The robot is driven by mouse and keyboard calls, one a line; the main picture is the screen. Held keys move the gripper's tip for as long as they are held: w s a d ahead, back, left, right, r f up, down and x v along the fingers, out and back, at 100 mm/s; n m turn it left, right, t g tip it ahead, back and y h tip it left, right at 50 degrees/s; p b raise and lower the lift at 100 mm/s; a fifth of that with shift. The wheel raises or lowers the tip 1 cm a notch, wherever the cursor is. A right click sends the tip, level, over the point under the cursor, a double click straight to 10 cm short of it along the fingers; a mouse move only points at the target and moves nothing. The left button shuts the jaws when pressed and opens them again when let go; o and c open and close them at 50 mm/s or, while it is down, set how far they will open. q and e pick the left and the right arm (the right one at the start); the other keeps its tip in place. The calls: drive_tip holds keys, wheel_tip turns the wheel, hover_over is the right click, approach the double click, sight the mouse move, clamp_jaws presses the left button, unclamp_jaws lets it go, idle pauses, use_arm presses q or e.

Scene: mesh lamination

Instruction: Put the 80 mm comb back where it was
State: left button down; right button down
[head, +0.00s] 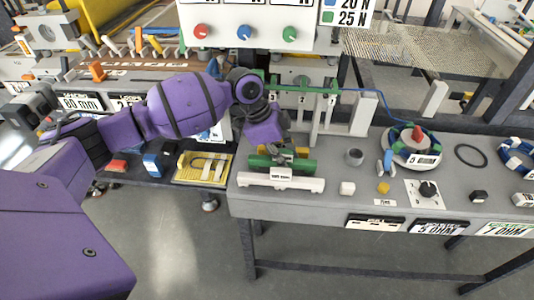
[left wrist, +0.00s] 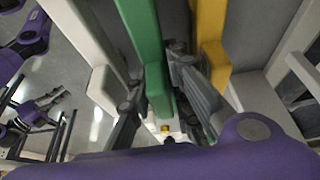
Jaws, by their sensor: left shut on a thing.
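My left gripper (head: 280,148) reaches down from above at the left end of the grey bench. It is shut on a green comb (head: 265,160), a long bar; in the left wrist view the green bar (left wrist: 143,45) runs between the two fingers. A white comb (head: 300,184) lies in front of it, and a yellow one (left wrist: 208,35) shows on its other side. A small white tag (head: 281,174) sits at the front of the green bar; its writing is too small to read. Whether the green bar touches the bench is hidden. My right gripper is not in the head view.
White posts rise behind the combs.

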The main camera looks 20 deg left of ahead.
use_arm(q)
drive_tip(key=shift+f, duration=0.35)
drive_tip(key=shift+f, duration=0.15)
drive_tip(key=c, duration=1.9)
unclamp_jaws()
drive_tip(key=v, duration=1.2)
